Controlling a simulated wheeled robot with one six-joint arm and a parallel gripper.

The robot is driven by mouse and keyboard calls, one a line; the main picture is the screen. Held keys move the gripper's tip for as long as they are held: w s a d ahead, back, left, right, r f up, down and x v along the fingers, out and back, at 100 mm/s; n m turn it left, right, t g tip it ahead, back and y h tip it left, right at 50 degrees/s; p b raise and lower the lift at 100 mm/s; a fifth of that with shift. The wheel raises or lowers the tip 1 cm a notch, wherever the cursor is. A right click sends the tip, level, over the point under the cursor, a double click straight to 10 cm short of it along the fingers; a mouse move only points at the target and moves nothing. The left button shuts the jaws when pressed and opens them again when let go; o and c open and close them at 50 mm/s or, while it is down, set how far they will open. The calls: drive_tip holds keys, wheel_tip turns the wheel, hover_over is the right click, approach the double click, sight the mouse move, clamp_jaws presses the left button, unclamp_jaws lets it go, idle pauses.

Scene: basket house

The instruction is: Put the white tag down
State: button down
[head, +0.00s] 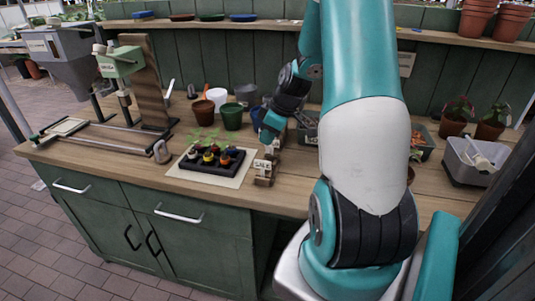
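A small white tag (262,165) with dark lettering shows near the front edge of the wooden bench (285,203). It is at a small brown wooden block or stand (265,180); I cannot tell whether it rests on it or just in front. My gripper (270,140) points down just above and behind the tag. Its fingertips are small and partly lost against the things behind, so I cannot tell whether they touch the tag or are shut.
A black tray (211,172) of several small coloured pots lies on a pale mat left of the tag. Brown, green and grey pots stand behind it. A grey bin (470,165) and potted plants (455,117) stand right. Bare bench lies along the front edge.

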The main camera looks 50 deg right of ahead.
drive_tip(key=shift+f, duration=3.15)
drive_tip(key=shift+f, duration=0.15)
drive_tip(key=c, duration=1.3)
unclamp_jaws()
